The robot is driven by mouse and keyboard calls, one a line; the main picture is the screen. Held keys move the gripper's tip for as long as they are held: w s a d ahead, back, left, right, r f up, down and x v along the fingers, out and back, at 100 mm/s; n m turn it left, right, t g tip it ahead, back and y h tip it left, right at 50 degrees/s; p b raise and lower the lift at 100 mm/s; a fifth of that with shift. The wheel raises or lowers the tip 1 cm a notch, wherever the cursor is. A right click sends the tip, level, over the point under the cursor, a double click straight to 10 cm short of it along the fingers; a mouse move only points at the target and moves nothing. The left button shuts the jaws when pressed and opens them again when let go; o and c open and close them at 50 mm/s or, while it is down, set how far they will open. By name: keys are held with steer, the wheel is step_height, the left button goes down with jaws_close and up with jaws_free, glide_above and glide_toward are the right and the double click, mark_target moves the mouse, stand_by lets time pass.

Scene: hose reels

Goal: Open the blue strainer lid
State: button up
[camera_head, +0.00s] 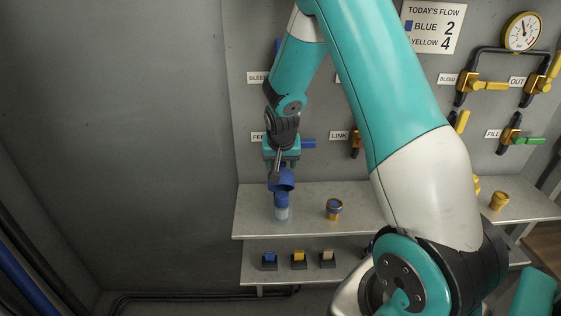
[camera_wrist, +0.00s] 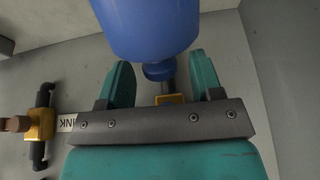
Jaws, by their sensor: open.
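The blue strainer has a clear, pale lower body (camera_head: 282,213) with a blue collar (camera_head: 282,199), standing on the left of the upper shelf. A larger blue cup-shaped part, which looks like the lid (camera_head: 285,180), is tilted just above it; I cannot tell how the two are joined. In the wrist view a big blue cylinder (camera_wrist: 145,25) fills the top middle, with a small blue knob (camera_wrist: 158,71) at its near end. My gripper (camera_head: 277,166) is at the blue part. In the wrist view its open fingers (camera_wrist: 160,77) stand either side of the knob, with gaps; contact does not show.
A yellow-and-blue cup (camera_head: 334,209) stands right of the strainer on the upper shelf (camera_head: 253,220). Blue, yellow and beige blocks (camera_head: 299,259) sit on the lower shelf. Valves with yellow handles (camera_head: 490,86) and a gauge (camera_head: 522,32) are on the right wall. My arm hides the middle.

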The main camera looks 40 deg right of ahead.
mark_target(281, 169)
jaws_close()
steer(key=shift+w+d+r+g+p, duration=0.2)
steer(key=shift+g+p, duration=0.1)
steer(key=shift+p, duration=0.4)
steer(key=shift+w+d+f+y+p, duration=0.1)
steer(key=shift+w+f+y+p, duration=0.05)
steer(key=shift+y+p, duration=0.2)
steer(key=shift+w+f+g, duration=0.15)
steer(key=shift+f+g, duration=0.1)
steer(key=shift+g, duration=0.05)
jaws_free()
steer(key=v, duration=1.7)
steer(key=shift+d+r+b, duration=0.2)
steer(key=shift+r+b, duration=0.05)
steer(key=shift+b, duration=0.05)
